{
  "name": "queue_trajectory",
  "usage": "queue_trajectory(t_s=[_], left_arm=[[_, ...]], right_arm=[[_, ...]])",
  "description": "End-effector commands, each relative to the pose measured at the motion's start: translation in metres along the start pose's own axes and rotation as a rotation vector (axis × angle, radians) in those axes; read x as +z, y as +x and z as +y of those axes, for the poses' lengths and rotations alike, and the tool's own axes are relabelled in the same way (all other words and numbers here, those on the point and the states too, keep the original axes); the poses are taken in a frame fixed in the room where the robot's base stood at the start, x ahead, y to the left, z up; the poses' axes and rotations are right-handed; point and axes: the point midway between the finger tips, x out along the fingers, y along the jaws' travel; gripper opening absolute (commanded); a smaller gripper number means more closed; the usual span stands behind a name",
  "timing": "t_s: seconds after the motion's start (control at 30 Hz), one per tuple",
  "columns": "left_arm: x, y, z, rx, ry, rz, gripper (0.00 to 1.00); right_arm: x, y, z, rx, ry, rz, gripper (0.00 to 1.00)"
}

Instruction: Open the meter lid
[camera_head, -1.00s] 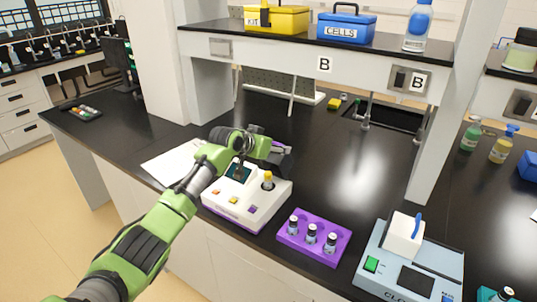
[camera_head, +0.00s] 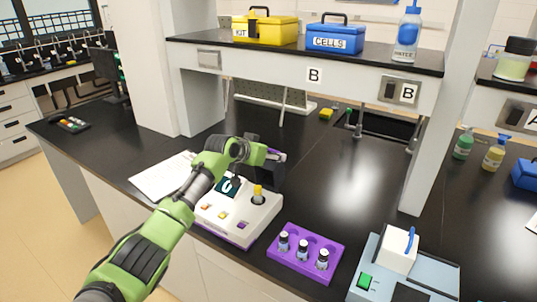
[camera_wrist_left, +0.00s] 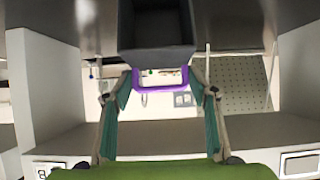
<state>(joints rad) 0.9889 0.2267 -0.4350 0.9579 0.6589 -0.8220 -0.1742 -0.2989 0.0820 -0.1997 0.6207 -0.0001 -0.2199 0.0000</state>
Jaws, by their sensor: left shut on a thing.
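The white meter (camera_head: 241,212) stands on the black bench, with coloured buttons and a dark screen on its top. A yellow-topped vial (camera_head: 258,194) stands in its well, uncovered. The dark grey lid (camera_head: 271,172) is raised at the back of the meter, partly hidden by my left arm. In the left wrist view the lid (camera_wrist_left: 156,28) fills the top middle, and its purple handle (camera_wrist_left: 160,84) lies between my fingertips. My left gripper (camera_wrist_left: 160,79) is shut on this handle; it is above the back of the meter in the head view (camera_head: 274,152). My right gripper is not in view.
A purple rack (camera_head: 288,263) with several vials stands to the right of the meter, then a pale blue device (camera_head: 385,262) with a green button. White paper (camera_head: 158,178) lies to the left. A shelf (camera_head: 290,58) with boxes overhangs the back.

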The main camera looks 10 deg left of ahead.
Motion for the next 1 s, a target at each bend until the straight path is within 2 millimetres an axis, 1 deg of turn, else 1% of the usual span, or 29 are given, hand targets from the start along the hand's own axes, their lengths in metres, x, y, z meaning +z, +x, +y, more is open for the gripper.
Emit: queue_trajectory(t_s=[0.03,0.07,0.4,0.57,0.77,1.0], left_arm=[[-0.015,-0.004,0.002,0.003,0.001,0.030,0.15],[-0.015,-0.004,0.002,0.003,0.001,0.030,0.61],[-0.008,-0.002,0.000,0.000,0.001,0.017,0.61],[-0.007,-0.008,0.000,0.000,0.002,0.017,0.61],[-0.006,-0.029,0.001,-0.001,0.002,0.016,0.61],[-0.007,-0.062,0.001,0.000,0.003,0.019,0.61]], right_arm=[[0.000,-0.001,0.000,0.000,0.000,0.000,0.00],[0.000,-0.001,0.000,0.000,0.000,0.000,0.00],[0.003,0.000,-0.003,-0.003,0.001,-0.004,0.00],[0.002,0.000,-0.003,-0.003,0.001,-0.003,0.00],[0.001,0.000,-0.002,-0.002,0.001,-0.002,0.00],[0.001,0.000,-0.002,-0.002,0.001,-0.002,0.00]])
